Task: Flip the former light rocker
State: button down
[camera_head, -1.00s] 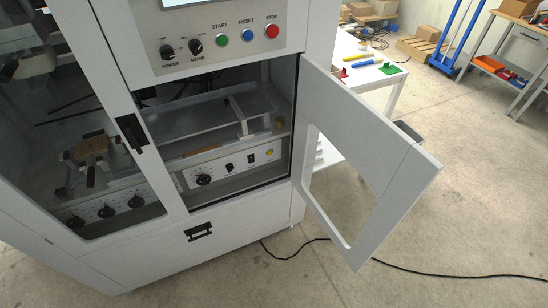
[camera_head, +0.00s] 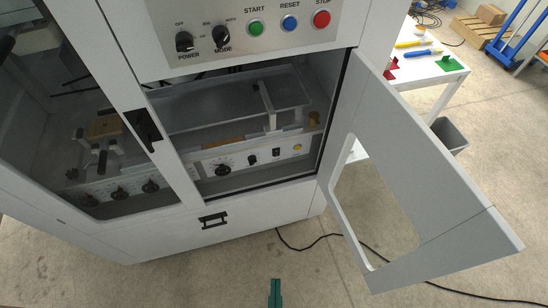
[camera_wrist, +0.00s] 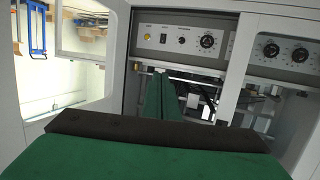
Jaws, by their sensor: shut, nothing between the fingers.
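The former's small inner control panel (camera_head: 238,168) sits inside the open compartment. It carries a dark knob, two small dark switches and a yellow round part. The light rocker appears to be the small dark switch (camera_head: 276,153) beside the yellow part; its label and position are too small to read. In the wrist view, upside down, the same switch (camera_wrist: 163,38) shows on the panel. My gripper (camera_head: 275,283) is at the bottom of the head view, in front of the cabinet and apart from the panel. Its green fingers (camera_wrist: 164,74) are shut and empty.
The compartment's windowed door (camera_head: 425,165) stands open to the right. A closed glazed door (camera_head: 85,130) is at the left. Above is a panel with START, RESET and STOP buttons (camera_head: 322,19). A cable (camera_head: 305,243) lies on the floor. A white table (camera_head: 438,75) stands behind the door.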

aim_at(276, 156)
jog(key=w+d+f+n+y, duration=0.1)
jog(key=w+f+n, duration=0.3)
jog(key=w+n, duration=0.3)
jog(key=w+d+f+n+y, duration=0.2)
jog(key=w+f+n, duration=0.3)
jog(key=w, duration=1.1)
jog(key=w+d+f+n+y, duration=0.1)
jog(key=w+f+n+y, duration=0.1)
jog(key=w+f+n, duration=0.3)
jog(key=w+n, duration=0.4)
jog(key=w, duration=0.2)
jog(key=shift+w+d+f+n, duration=0.15)
jog(key=shift+w+d+n, duration=0.1)
jog(key=shift+w+n, duration=0.1)
jog(key=shift+w, duration=0.1)
jog(key=x, duration=1.3)
jog(key=shift+w+a, duration=0.1)
jog(key=shift+w, duration=0.3)
jog(key=shift+w, duration=0.15)
jog(key=shift+a, duration=0.2)
jog(key=shift+s, duration=0.2)
